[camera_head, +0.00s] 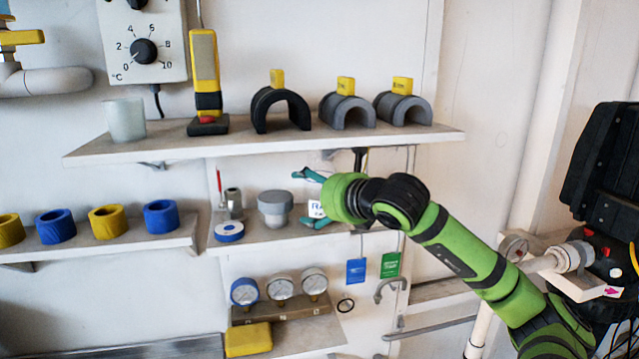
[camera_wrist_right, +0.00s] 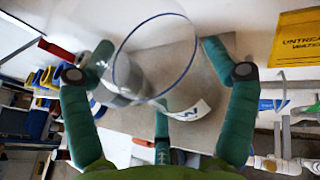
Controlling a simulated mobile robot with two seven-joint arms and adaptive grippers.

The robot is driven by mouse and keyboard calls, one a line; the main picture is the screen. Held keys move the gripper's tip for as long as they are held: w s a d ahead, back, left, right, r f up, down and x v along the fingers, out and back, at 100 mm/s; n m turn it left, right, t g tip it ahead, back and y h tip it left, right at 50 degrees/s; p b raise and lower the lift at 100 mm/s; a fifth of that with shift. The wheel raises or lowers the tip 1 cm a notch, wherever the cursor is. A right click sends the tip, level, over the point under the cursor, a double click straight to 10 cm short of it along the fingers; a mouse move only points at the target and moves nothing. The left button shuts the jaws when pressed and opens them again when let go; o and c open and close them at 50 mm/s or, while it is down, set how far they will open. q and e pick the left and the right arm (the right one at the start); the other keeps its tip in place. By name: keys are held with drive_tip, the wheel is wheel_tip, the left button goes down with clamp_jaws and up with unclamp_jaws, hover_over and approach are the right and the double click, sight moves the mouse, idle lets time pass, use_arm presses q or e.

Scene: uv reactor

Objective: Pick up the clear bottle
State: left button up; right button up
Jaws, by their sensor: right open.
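The clear bottle (camera_wrist_right: 158,62) shows in the right wrist view as a see-through shape with a blue-edged rim and a white label low on it. It stands between the spread green fingers of my right gripper (camera_wrist_right: 155,75), which is open around it; contact cannot be told. In the head view my right gripper (camera_head: 311,197) is at the right end of the middle shelf. The white label of the bottle (camera_head: 316,209) shows there between its fingers; the rest is hard to see. My left gripper is not in view.
A grey-lidded jar (camera_head: 275,207) and a blue tape roll (camera_head: 229,232) stand left of my right gripper on the middle shelf (camera_head: 262,236). The upper shelf (camera_head: 160,151) is overhead. Blue (camera_head: 356,271) and green (camera_head: 390,264) tags hang below right.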

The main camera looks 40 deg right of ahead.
drive_tip(key=c, duration=0.8)
drive_tip(key=shift+r+b, duration=0.1)
drive_tip(key=shift+b, duration=0.4)
drive_tip(key=shift+s+b, duration=0.2)
drive_tip(key=shift+b, duration=0.15)
drive_tip(key=shift+s+a+r+b, duration=0.1)
drive_tip(key=shift+s+a+b, duration=0.25)
drive_tip(key=shift+s+b, duration=1.85)
drive_tip(key=shift+s+a+b, duration=0.3)
drive_tip(key=shift+s+b, duration=0.4)
drive_tip(key=shift+s, duration=2.95)
drive_tip(key=shift+s+a+r+b, duration=0.1)
drive_tip(key=shift+s+a+b, duration=0.25)
drive_tip(key=shift+s+b, duration=1.85)
